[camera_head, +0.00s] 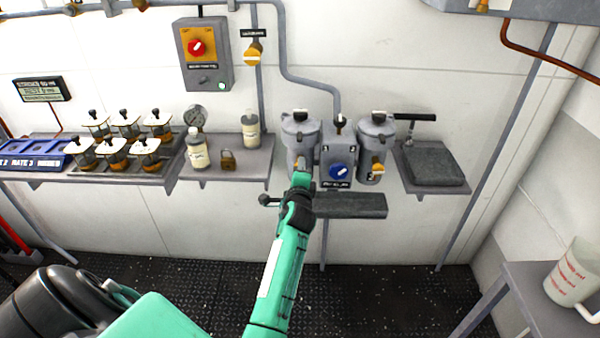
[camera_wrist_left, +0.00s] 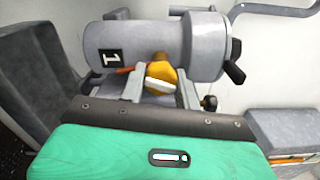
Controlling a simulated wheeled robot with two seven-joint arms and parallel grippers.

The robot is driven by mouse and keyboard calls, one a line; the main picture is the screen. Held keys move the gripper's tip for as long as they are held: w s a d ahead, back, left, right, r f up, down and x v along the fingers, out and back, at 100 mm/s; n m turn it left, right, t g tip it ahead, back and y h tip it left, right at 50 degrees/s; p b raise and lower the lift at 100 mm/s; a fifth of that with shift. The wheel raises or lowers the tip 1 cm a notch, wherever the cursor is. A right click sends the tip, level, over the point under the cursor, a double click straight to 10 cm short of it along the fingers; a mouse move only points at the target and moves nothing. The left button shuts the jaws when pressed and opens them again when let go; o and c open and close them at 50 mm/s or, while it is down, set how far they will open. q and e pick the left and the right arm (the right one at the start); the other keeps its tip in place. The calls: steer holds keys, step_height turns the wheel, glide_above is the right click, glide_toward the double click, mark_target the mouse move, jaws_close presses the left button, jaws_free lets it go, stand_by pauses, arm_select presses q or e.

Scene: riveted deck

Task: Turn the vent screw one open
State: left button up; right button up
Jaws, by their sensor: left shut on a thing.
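Canister one (camera_head: 300,134) is a grey cylinder on the wall at the left of a pair. The wrist view shows it (camera_wrist_left: 115,46) with a "1" label. Vent screw one (camera_wrist_left: 160,76) is a yellow-orange knob with a white bar, on the canister's side. My left gripper (camera_head: 302,164) reaches up to the canister's front and hides the screw in the head view. In the wrist view, the left gripper's fingers (camera_wrist_left: 160,88) are on either side of the knob and shut on it. My right gripper is not in view.
A blue dial (camera_head: 340,171) sits between canister one and a second canister (camera_head: 375,135), which has its own orange screw (camera_head: 377,168). A dark shelf (camera_head: 350,206) juts out below.

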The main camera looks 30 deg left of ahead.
arm_select(q)
steer(key=shift+n, duration=0.8)
steer(key=shift+n+b, duration=0.3)
steer(key=shift+n, duration=1.1)
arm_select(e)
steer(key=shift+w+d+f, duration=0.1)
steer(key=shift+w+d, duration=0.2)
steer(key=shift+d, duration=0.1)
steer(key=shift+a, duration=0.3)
arm_select(q)
steer(key=o, duration=1)
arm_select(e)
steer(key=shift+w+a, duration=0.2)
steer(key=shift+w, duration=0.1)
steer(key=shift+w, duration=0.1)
